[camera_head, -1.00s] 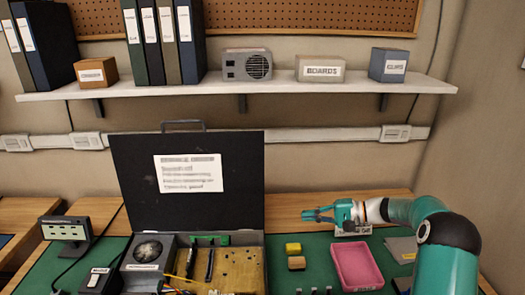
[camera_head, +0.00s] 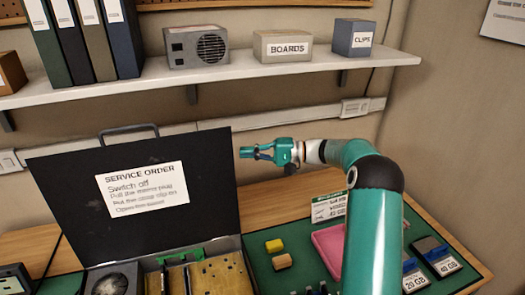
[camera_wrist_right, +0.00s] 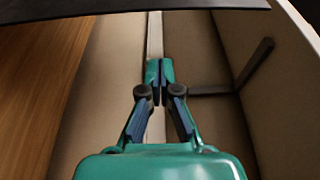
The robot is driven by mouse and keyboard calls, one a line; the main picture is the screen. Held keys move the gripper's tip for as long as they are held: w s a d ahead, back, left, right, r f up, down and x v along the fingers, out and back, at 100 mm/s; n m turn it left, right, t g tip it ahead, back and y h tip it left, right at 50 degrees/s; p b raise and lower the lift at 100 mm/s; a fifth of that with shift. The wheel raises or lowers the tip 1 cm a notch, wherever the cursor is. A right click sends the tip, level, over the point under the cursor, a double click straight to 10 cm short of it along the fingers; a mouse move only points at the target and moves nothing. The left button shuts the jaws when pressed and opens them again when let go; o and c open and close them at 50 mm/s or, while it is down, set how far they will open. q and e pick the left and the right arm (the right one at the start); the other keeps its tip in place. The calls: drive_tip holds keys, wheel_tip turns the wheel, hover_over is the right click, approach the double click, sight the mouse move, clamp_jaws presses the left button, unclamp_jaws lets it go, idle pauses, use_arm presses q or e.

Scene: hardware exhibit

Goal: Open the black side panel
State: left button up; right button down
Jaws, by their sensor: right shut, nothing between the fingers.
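The black side panel (camera_head: 80,190) stands raised and open behind the grey case (camera_head: 206,247), leaning slightly back. It has a handle on its top edge and a white "SERVICE ORDER" label (camera_head: 142,188). My right gripper (camera_head: 248,152) is just right of the panel's upper right edge, pointing left. Its fingers are shut and empty; whether they touch the panel cannot be told. In the right wrist view, the closed fingertips (camera_wrist_right: 159,68) point toward a dark band along the top, apparently the panel. My left gripper is not in view.
A shelf (camera_head: 245,70) with binders and boxes runs above. Right of the case are a yellow block (camera_head: 274,246), a tan block (camera_head: 282,262), a pink tray (camera_head: 328,246), a small sign (camera_head: 328,207) and two drives (camera_head: 437,257) on the green mat.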

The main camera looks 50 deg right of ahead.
drive_tip(key=a, duration=0.2)
drive_tip(key=s+a, duration=0.1)
drive_tip(key=a, duration=0.1)
drive_tip(key=shift+a+r, duration=0.15)
idle(0.4)
